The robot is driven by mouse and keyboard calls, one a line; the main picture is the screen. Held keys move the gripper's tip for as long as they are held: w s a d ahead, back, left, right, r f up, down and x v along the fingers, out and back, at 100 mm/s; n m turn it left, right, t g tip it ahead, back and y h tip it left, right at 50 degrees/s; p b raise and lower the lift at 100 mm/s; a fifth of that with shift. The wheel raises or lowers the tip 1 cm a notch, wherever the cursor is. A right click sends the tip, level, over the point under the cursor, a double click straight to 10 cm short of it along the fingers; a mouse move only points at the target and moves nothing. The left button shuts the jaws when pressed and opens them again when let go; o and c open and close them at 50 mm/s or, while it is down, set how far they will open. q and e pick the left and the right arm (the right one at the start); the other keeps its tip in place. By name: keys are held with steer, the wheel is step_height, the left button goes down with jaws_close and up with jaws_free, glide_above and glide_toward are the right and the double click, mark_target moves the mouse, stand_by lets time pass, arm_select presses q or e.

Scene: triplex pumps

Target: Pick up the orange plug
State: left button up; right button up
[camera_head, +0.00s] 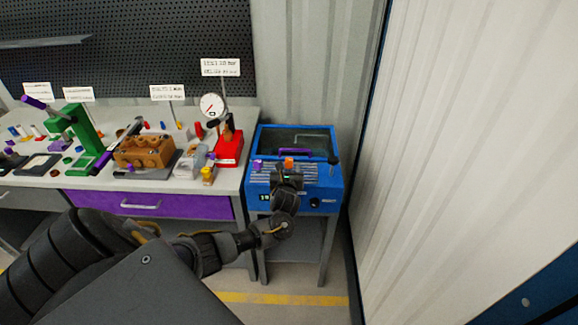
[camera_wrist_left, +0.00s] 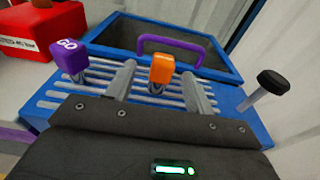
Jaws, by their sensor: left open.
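The orange plug (camera_wrist_left: 161,70) stands upright on the slatted top of the blue machine. It also shows in the head view (camera_head: 289,161), just beyond my left gripper. My left gripper (camera_wrist_left: 158,84) is open, with one finger on each side of the plug. Both fingers look apart from the plug, with gaps showing on each side. In the head view my left gripper (camera_head: 287,172) reaches over the front of the machine. The lower end of the plug is near the slats and partly hard to make out. My right gripper is not in view.
The blue machine (camera_head: 262,205) has a purple handle (camera_wrist_left: 171,40) on its dark lid behind the plug. The workbench with a red block (camera_wrist_left: 40,32) is at left.

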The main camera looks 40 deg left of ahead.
mark_target(289, 160)
arm_select(q)
steer(key=shift+x, duration=3.05)
steer(key=shift+w+d, duration=0.1)
steer(key=c, duration=1.1)
